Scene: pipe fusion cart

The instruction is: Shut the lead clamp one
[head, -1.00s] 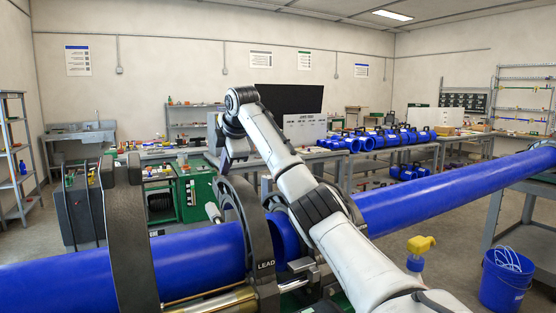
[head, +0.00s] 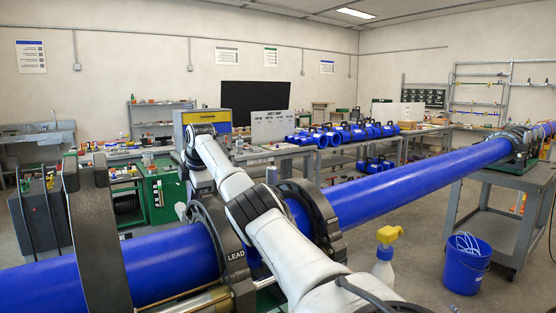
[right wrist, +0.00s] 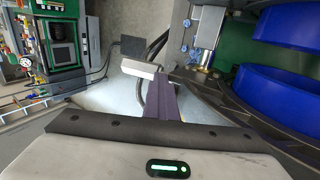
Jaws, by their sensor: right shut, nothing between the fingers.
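The lead clamp one, a dark ring marked LEAD (head: 236,256), arches over the left blue pipe (head: 180,262) in the head view. Its dark curved side also shows in the right wrist view (right wrist: 232,112). My right arm crosses in front of the clamp and bends down behind the pipe, so its gripper is hidden in the head view. In the right wrist view my right gripper (right wrist: 160,88) is shut and empty. It sits beside the ring, near a pale block (right wrist: 140,68); contact cannot be told. The clamp's fastening is not clear. My left gripper is out of view.
Another dark clamp (head: 92,240) stands at the left. A further ring (head: 318,212) holds the right blue pipe (head: 420,182), which runs to a grey cart (head: 492,205). A spray bottle (head: 385,262) and blue bucket (head: 467,265) are at the right.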

